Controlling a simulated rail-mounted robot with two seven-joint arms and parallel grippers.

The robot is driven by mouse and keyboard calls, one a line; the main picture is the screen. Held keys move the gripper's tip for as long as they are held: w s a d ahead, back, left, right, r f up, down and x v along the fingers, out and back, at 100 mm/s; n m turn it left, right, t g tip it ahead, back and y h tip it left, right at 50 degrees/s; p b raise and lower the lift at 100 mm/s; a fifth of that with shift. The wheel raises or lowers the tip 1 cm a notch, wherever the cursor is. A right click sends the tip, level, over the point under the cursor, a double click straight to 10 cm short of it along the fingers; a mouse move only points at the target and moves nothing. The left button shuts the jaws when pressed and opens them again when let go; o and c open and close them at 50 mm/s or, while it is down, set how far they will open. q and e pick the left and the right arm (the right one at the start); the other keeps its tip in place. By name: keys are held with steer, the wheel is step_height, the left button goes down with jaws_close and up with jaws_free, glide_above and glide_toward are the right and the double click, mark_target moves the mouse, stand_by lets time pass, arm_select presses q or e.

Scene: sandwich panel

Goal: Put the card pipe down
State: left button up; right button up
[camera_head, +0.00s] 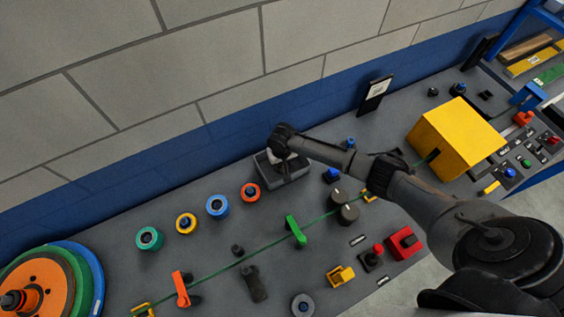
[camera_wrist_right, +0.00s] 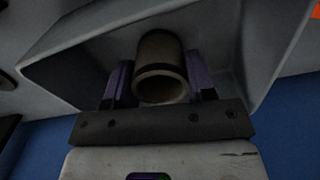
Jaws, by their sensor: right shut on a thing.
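The card pipe (camera_wrist_right: 159,52) is a short brown hollow cylinder, seen in the right wrist view with its open end toward the camera. My right gripper (camera_wrist_right: 160,82) is shut on it, with one purple-grey finger on each side. In the head view the right gripper (camera_head: 274,158) is over a small grey bin (camera_head: 284,180), reaching down into it. The bin's walls (camera_wrist_right: 85,45) surround the pipe in the wrist view. I cannot tell whether the pipe touches the bin's floor. The pipe is hidden in the head view. My left gripper is not in view.
Coloured rings, including an orange-red one (camera_head: 250,192) and a blue one (camera_head: 218,206), lie left of the bin. A green lever (camera_head: 296,230) stands in front. A yellow box (camera_head: 455,138) stands to the right, and a dark upright card (camera_head: 375,94) stands near the wall.

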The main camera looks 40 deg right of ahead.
steer(key=shift+f, duration=0.2)
steer(key=o, duration=0.9)
steer(key=shift+r, duration=0.1)
step_height(320, 180, up, 12)
steer(key=shift+r+p, duration=0.1)
steer(key=shift+p, duration=0.55)
